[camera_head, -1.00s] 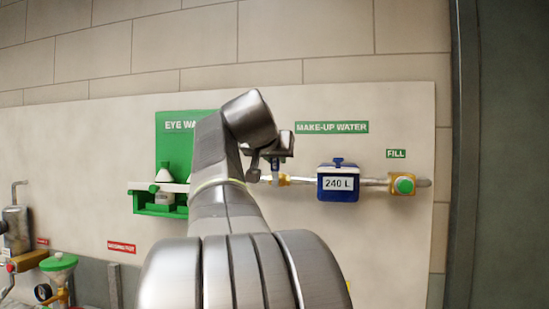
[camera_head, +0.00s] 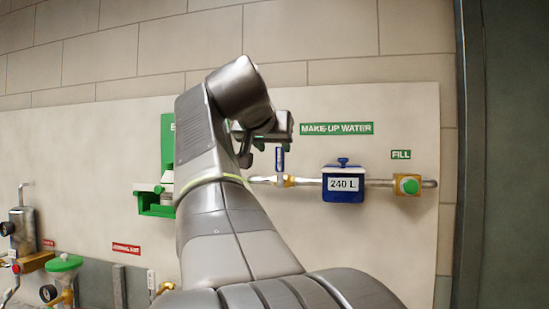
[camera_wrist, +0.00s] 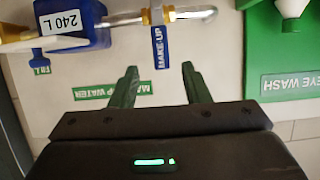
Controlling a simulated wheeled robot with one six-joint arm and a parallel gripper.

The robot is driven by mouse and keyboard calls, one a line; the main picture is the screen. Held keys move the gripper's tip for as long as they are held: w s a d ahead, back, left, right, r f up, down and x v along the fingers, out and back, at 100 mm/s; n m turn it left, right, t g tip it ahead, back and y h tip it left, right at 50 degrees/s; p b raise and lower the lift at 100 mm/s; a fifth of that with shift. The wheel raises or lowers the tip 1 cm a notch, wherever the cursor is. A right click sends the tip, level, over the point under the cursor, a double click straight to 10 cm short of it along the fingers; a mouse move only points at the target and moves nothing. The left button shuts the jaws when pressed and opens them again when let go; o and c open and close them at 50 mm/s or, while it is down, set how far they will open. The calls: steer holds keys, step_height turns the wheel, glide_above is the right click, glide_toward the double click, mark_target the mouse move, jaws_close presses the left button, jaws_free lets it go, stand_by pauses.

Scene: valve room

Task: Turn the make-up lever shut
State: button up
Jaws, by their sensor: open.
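The make-up lever (camera_head: 279,160) is a blue handle standing upright from its brass valve on the pipe, square to the pipe. In the wrist view, which is upside down, the lever (camera_wrist: 160,48) carries the word MAKE-UP and its free end lies between the tips of the two green fingers. My gripper (camera_wrist: 159,68) is open, with a gap visible on both sides of the lever. In the head view my gripper (camera_head: 272,147) is at the lever's upper end, partly hidden by my wrist. I cannot tell the depth between fingers and lever.
A blue meter (camera_head: 343,184) reading 240 L sits right of the valve, then a green FILL button (camera_head: 409,185) on a yellow box. The MAKE-UP WATER sign (camera_head: 336,128) is above. The eye wash station (camera_head: 157,204) is left, partly behind my arm.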

mark_target(276, 158)
steer(key=v, duration=0.5)
steer(key=shift+s+r, duration=0.1)
steer(key=shift+s, duration=0.15)
steer(key=shift+w, duration=0.1)
steer(key=p+x, duration=0.1)
steer(key=x, duration=1.2)
steer(key=shift+w, duration=0.35)
steer(key=b+v, duration=0.1)
steer(key=v, duration=1.3)
steer(key=p+x, duration=0.1)
steer(key=x, duration=1.3)
steer(key=shift+w, duration=0.1)
steer(key=shift+a+n+h, duration=0.4)
steer(key=shift+a+n, duration=0.1)
steer(key=shift+n, duration=0.3)
